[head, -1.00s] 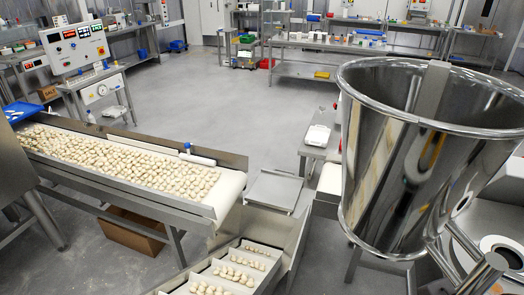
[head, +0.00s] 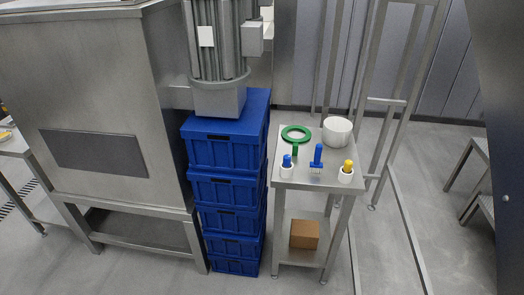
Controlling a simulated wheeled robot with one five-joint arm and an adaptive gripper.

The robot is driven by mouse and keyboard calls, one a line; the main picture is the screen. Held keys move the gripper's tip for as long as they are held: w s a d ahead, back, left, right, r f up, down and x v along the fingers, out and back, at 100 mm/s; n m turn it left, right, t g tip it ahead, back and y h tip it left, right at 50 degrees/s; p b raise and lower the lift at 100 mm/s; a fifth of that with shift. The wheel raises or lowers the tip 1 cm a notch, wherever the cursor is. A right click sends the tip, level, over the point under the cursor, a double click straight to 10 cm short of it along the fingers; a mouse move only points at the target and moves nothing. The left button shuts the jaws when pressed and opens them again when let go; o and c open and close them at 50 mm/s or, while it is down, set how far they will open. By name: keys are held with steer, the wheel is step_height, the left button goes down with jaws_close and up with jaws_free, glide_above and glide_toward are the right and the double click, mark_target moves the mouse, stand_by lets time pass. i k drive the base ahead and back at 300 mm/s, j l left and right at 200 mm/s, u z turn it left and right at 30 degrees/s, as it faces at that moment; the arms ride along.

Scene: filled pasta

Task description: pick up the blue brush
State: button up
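The blue brush (head: 317,157) is on the top of a small steel table (head: 316,185) right of the middle of the head view. Its blue handle points away from me and its pale bristles face the near edge. It lies between a white container with a blue top (head: 287,168) on its left and a white container with a yellow top (head: 346,172) on its right, apart from both. My gripper is not in view.
A green ring (head: 295,134), a small green item (head: 295,150) and a white tub (head: 337,130) share the tabletop. Stacked blue crates (head: 228,188) stand close on its left. A cardboard box (head: 304,234) is on the lower shelf. Metal frame posts (head: 381,140) rise behind right. Floor (head: 440,225) at right is partly clear.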

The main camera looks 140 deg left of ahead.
mark_target(315, 166)
steer(key=u, duration=0.5)
steer(key=k+j+u, duration=0.1)
steer(key=u, duration=0.35)
steer(key=j+u, duration=0.1)
steer(key=u, duration=0.4)
steer(key=k+j+u, duration=0.1)
steer(key=u, duration=0.4)
steer(key=j+u, duration=0.15)
steer(key=u, duration=0.35)
steer(key=j+u, duration=0.1)
steer(key=u, duration=0.35)
steer(key=j+u, duration=0.1)
steer(key=u, duration=0.4)
steer(key=j+u, duration=0.1)
steer(key=u, duration=0.4)
steer(key=z, duration=5.3)
steer(key=u, duration=0.45)
